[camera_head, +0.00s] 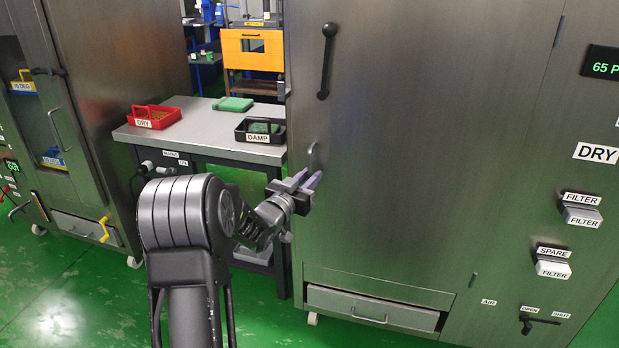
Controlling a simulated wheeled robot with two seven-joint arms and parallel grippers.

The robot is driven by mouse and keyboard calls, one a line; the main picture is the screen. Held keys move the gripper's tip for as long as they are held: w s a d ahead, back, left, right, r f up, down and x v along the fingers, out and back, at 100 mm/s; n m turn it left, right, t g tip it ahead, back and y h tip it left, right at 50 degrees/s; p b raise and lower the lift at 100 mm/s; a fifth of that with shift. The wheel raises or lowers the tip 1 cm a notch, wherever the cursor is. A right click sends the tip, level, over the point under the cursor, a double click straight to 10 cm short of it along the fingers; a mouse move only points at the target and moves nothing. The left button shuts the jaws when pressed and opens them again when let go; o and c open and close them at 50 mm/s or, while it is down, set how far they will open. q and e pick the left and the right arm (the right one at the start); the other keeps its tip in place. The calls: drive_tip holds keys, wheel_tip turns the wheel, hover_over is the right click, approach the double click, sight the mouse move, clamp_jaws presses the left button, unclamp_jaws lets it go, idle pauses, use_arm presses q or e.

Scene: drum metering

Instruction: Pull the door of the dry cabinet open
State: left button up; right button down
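The dry cabinet is the large brushed-metal cabinet on the right, with a DRY label (597,153). Its door (430,150) looks shut. A black lever (327,60) hangs near the door's upper left, pointing down. A small grey pull handle (314,156) sits lower on the door's left edge. My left gripper (309,179) is just below and in front of this handle. Its two fingers are apart, with nothing visible between them. I cannot tell whether they touch the handle or door. My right gripper is not in view.
A grey table (210,128) left of the door holds a red DRY tray (153,124), a black DAMP tray (259,139) and a green item (233,104). A drawer (372,306) is under the door. Another metal cabinet (120,70) stands at left. Green floor is clear in front.

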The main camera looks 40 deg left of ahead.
use_arm(q)
clamp_jaws()
idle(1.4)
